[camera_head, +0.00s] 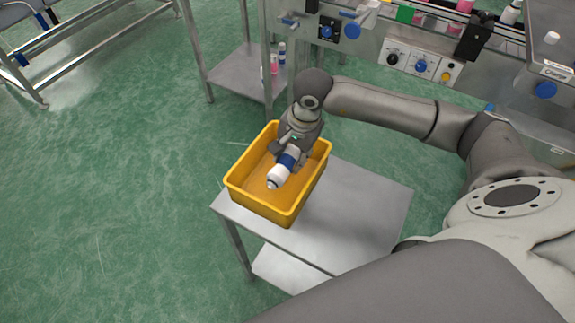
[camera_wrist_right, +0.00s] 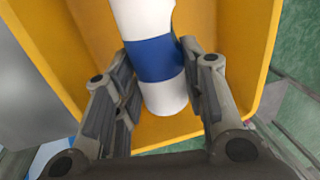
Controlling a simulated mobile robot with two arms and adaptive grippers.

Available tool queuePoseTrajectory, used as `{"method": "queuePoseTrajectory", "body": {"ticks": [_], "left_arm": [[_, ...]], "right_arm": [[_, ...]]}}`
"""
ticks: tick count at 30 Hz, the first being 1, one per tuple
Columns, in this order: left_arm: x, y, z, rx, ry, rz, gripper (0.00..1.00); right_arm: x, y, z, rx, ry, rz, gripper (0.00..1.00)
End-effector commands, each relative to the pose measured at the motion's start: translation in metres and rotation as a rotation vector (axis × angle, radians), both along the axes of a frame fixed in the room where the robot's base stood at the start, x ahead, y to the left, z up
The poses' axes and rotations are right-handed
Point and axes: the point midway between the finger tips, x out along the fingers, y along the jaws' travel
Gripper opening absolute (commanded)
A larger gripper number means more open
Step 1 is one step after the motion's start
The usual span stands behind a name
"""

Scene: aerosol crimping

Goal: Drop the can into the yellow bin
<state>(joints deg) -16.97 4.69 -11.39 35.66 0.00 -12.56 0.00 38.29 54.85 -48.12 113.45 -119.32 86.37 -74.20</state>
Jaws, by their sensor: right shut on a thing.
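The can (camera_head: 281,170) is white with a blue band, and my right gripper (camera_head: 287,156) is shut on it. The can is tilted, over the open top of the yellow bin (camera_head: 257,205). In the right wrist view the can (camera_wrist_right: 152,60) sits between both fingers of the right gripper (camera_wrist_right: 158,85), which press near its blue band. The yellow bin (camera_wrist_right: 235,40) fills the background there. The bin looks empty in the head view, though the arm hides part of its inside. My left gripper is not in view.
The bin stands on a small metal table (camera_head: 365,205), with bare tabletop to its right. A workbench with control boxes (camera_head: 420,66) runs along the back. A lower shelf (camera_head: 240,72) holds several small bottles.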

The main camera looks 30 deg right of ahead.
Motion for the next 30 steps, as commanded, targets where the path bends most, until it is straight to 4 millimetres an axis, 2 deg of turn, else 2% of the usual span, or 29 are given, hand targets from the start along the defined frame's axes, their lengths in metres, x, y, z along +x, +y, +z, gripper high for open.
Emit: {"method": "queuePoseTrajectory", "body": {"ticks": [5,9,12,23,24,29,30], "left_arm": [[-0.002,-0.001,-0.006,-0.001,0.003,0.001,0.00],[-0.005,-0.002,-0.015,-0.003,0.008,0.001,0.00],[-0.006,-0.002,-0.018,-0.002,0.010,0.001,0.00],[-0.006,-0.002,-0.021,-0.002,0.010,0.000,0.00],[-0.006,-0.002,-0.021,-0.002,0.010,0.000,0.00],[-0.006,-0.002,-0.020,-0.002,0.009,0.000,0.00],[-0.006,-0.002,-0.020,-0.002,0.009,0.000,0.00]], "right_arm": [[0.007,0.004,-0.011,0.001,0.000,0.000,0.15],[0.008,0.005,-0.033,0.000,0.004,-0.001,0.15],[0.009,0.004,-0.043,-0.001,0.001,0.000,0.15],[0.009,0.004,-0.045,-0.001,0.000,0.000,0.15],[0.009,0.004,-0.045,-0.001,0.000,0.000,0.40],[0.009,0.004,-0.044,-0.001,0.000,0.000,0.60],[0.009,0.004,-0.044,-0.001,0.000,0.000,0.60]]}}
